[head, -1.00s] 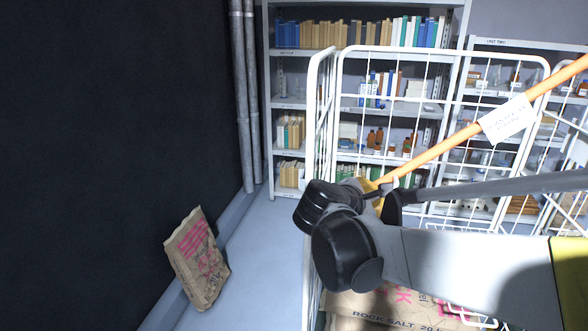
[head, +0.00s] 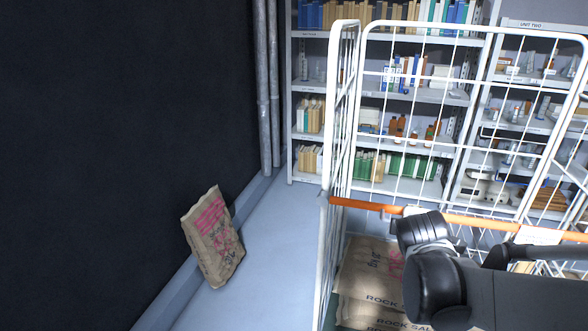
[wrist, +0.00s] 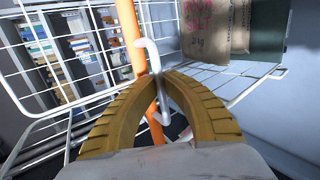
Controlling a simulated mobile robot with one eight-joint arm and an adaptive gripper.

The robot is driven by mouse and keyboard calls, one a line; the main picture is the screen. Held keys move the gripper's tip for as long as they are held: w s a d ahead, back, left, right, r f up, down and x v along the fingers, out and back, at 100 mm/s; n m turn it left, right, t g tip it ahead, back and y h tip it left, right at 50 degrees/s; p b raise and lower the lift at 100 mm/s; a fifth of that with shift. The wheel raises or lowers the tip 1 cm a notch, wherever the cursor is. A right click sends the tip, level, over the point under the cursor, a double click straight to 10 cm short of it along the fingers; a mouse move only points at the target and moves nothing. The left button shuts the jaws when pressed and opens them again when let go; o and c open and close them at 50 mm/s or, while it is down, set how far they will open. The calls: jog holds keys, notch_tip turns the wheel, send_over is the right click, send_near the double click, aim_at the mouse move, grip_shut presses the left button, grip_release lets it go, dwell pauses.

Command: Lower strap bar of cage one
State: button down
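The orange strap bar (head: 365,205) runs from the left post of the wire cage (head: 345,120) to the right picture edge, sloping slightly down to the right. A white tag (head: 540,236) hangs on it. In the head view my black wrist covers part of the bar and hides my fingers. In the wrist view my gripper (wrist: 159,78) shows two ridged yellow-brown fingers with tips closed around a thin white hook (wrist: 152,58). The orange bar (wrist: 131,40) passes right beside the hook and shows between the fingers. The bar's right end is out of view.
Rock salt sacks (head: 365,270) lie inside the cage. Another sack (head: 213,236) leans at the dark wall on the left, with clear floor (head: 265,250) between it and the cage. Shelves (head: 425,95) with books and bottles stand behind.

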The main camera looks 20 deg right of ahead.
jog(key=shift+f, duration=0.4)
jog(key=c, duration=1.5)
grip_release()
jog(key=shift+a, duration=0.1)
jog(key=shift+s+r, duration=0.1)
jog(key=shift+r, duration=0.05)
jog(key=v, duration=1.1)
jog(key=shift+s+a+r, duration=0.15)
jog(key=shift+s+r, duration=0.1)
